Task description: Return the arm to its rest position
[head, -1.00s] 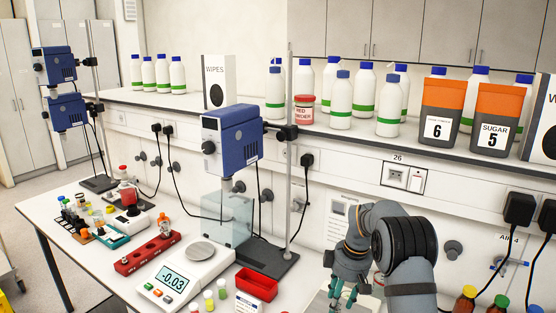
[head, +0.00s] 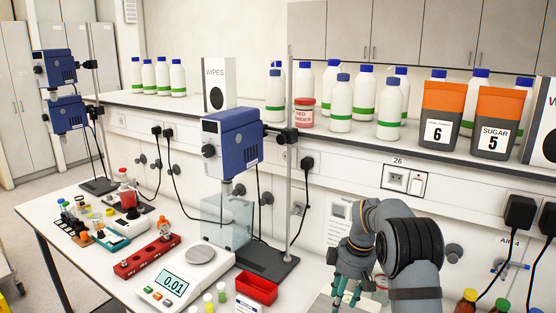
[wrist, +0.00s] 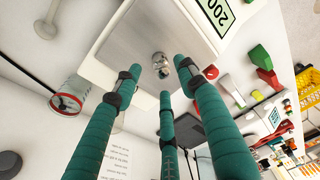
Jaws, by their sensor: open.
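My gripper (head: 347,298) has teal fingers and hangs at the lower right of the head view, at the end of my grey arm (head: 408,255). In the wrist view its fingers (wrist: 160,78) are spread apart with nothing between them. The fingertips' surroundings are partly hidden by my arm in the head view.
Amber bottles (head: 467,301) stand to the right. A clear jar (wrist: 70,97) is near the fingers. White bottles (head: 341,103) line the shelf.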

